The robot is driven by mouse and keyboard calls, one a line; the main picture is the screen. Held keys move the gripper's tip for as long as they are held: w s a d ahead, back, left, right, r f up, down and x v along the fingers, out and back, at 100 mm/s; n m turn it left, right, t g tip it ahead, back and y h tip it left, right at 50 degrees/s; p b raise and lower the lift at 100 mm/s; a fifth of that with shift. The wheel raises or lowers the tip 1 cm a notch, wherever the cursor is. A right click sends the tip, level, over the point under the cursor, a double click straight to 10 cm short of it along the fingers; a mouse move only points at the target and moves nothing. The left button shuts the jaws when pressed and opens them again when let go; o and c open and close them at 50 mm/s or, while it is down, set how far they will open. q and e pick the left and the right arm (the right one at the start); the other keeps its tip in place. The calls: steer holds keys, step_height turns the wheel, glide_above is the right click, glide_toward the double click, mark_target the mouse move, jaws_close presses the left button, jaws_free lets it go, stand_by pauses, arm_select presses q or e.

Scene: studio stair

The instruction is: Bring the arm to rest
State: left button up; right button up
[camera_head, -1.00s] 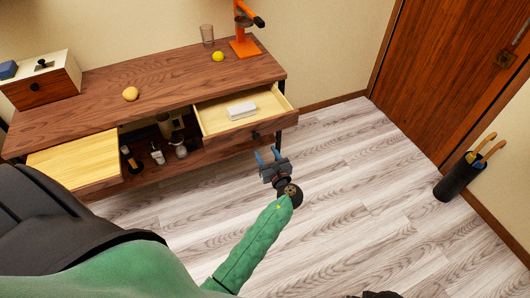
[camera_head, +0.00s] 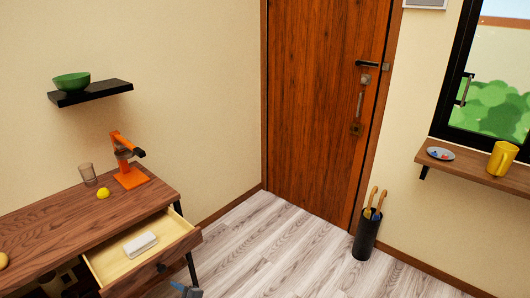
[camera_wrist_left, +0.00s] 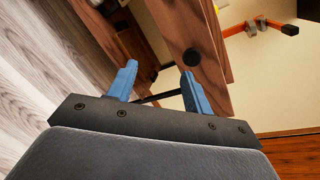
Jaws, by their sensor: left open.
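My left gripper (camera_wrist_left: 159,75) is open and empty in the wrist view, its two blue fingers apart. Beyond the fingers is the wooden front of the open drawer (camera_wrist_left: 216,85) with its dark knob (camera_wrist_left: 192,57); I cannot tell whether they touch. In the head view only a bit of the blue gripper (camera_head: 185,291) shows at the bottom edge, just below the drawer front (camera_head: 160,262). The rest of the arm is out of that view. My right gripper is not in view.
A white block (camera_head: 140,244) lies in the open drawer. A glass (camera_head: 88,174), a yellow lemon (camera_head: 103,193) and an orange press (camera_head: 130,177) stand on the sideboard (camera_head: 60,228). A black umbrella stand (camera_head: 365,240) is beside the door (camera_head: 322,110). Floor between is clear.

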arm_select(q)
steer(key=s+d+r+n+g+h, duration=0.1)
steer(key=s+d+n+g+h, duration=0.2)
steer(key=s+d+n+h, duration=0.6)
steer(key=s+d+r+n+g+h, duration=0.15)
steer(key=s+d+n+h, duration=0.35)
steer(key=s, duration=0.8)
steer(key=s+f+g, duration=0.2)
steer(key=s+f, duration=0.3)
steer(key=s, duration=0.5)
steer(key=shift+s+d+m, duration=0.15)
steer(key=shift+d+m, duration=0.1)
steer(key=shift+m, duration=0.05)
steer(key=shift+g, duration=0.25)
